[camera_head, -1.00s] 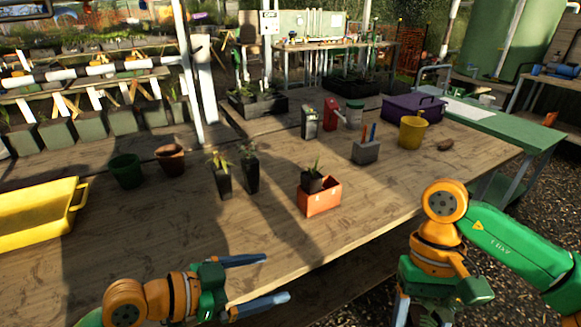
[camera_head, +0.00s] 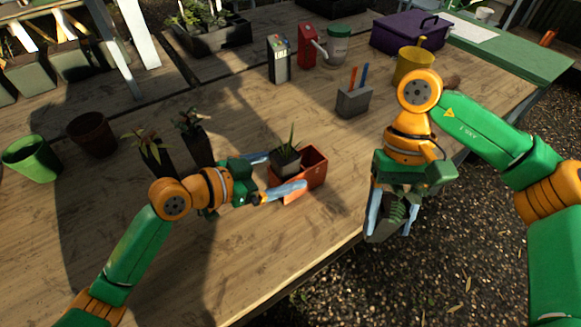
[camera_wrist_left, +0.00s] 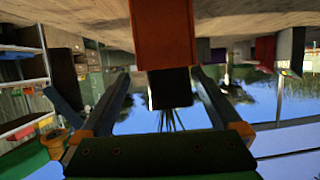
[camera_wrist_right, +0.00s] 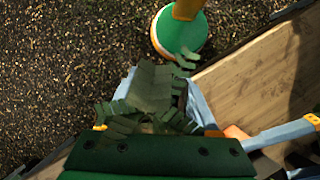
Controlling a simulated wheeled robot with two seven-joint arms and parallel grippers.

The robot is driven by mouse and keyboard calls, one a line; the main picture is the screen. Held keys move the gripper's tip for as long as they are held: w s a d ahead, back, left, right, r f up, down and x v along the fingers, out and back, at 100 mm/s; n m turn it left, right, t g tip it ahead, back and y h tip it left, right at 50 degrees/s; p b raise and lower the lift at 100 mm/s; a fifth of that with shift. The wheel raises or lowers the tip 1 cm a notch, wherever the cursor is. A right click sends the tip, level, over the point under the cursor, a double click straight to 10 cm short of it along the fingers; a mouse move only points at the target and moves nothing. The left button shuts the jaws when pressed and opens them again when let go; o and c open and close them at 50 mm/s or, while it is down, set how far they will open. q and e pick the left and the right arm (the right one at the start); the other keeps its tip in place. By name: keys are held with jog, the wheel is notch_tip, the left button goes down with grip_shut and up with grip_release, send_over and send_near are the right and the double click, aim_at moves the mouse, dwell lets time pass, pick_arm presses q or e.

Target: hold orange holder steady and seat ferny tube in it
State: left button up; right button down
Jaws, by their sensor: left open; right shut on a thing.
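The orange holder (camera_head: 316,171) stands on the wooden table; a black tube with a spiky plant (camera_head: 287,161) sits in its left part. Its right part looks empty. My left gripper (camera_head: 286,173) is open, with its fingers on either side of the black tube by the holder. The left wrist view shows the holder (camera_wrist_left: 165,38) and spiky tube between the fingertips; I cannot tell whether they touch. My right gripper (camera_head: 391,222) is shut on the ferny tube, off the table's front edge.
Two potted plants (camera_head: 155,157) stand behind my left gripper. A green pot (camera_head: 32,158) and a brown pot (camera_head: 91,134) are further left. A grey block with pens (camera_head: 353,100) and a yellow pot (camera_head: 413,66) stand behind. The table right of the holder is clear.

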pick_arm(q)
jog(key=shift+g, duration=0.3)
jog(key=w+d+f+b, duration=0.1)
jog(key=w+d+f, duration=0.1)
jog(key=shift+w+d+f, duration=0.3)
jog(key=shift+d, duration=0.05)
pick_arm(e)
jog(key=shift+w+f, duration=0.25)
jog(key=shift+f, duration=0.3)
jog(key=shift+w+f, duration=0.2)
jog(key=shift+f, duration=0.3)
pick_arm(q)
jog(key=shift+w+d, duration=0.2)
jog(key=shift+w, duration=0.05)
pick_arm(e)
jog(key=shift+w+d, duration=0.1)
jog(key=shift+w, duration=0.1)
pick_arm(q)
jog(key=shift+s+r, duration=0.1)
pick_arm(e)
jog(key=shift+s, duration=0.1)
pick_arm(q)
jog(key=shift+a, duration=0.1)
jog(key=shift+c, duration=1.3)
pick_arm(e)
jog(key=shift+s+r, duration=0.1)
pick_arm(q)
jog(key=c, duration=1.1)
jog(key=shift+o, duration=0.2)
jog(key=o, duration=1.3)
